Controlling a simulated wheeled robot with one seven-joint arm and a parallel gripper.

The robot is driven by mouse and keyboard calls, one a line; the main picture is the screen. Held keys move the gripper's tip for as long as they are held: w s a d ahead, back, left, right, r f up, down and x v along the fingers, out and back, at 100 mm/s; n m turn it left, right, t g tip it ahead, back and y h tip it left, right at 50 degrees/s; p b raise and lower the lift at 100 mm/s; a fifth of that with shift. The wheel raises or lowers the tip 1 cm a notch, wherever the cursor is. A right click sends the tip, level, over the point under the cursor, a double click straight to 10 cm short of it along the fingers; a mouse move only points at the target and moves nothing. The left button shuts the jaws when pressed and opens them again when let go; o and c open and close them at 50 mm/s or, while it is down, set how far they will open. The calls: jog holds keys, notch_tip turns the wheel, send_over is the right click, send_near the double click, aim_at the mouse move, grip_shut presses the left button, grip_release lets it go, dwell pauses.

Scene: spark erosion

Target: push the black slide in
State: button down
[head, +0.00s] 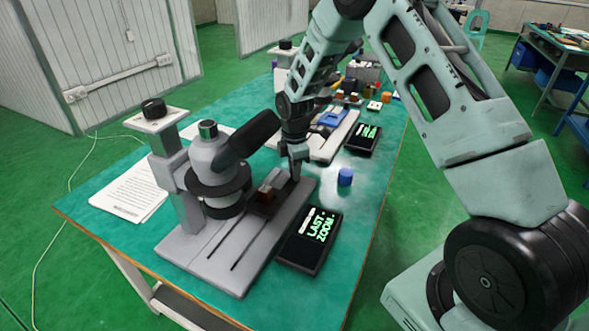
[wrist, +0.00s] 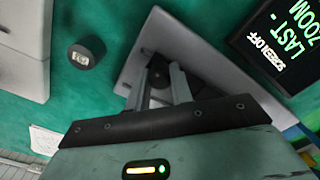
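In the head view a grey instrument base (head: 216,262) with two long slots carries a column and a grey cylinder with a black tube. A dark slide-like part (head: 262,207) with a reddish-brown block on it sits on the base, partly hidden beside the cylinder. My gripper (head: 295,170) points down at the far right end of this base, close to the block. In the wrist view my gripper (wrist: 159,75) has its two grey fingers apart. A small black part (wrist: 158,76) shows between them over a grey plate (wrist: 190,45); whether the fingers touch it is unclear.
A black screen (head: 309,240) reading "LAST ZOOM" lies right of the base. A blue cylinder (head: 345,177) stands on the green table. A second instrument (head: 330,137) and another screen (head: 363,139) are farther back. Papers (head: 131,190) lie at the left.

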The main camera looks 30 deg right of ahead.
aim_at(268, 212)
jog(key=s+a, duration=0.3)
jog(key=a, duration=0.1)
jog(key=s+a, duration=0.2)
jog(key=a, duration=0.2)
jog(key=s+a, duration=0.3)
jog(key=a, duration=0.2)
jog(key=shift+s, duration=0.3)
jog(key=c, duration=1.2)
grip_release()
jog(key=shift+c, duration=0.2)
jog(key=shift+r, duration=0.55)
notch_tip(268, 212, up, 16)
jog(key=shift+r, duration=0.15)
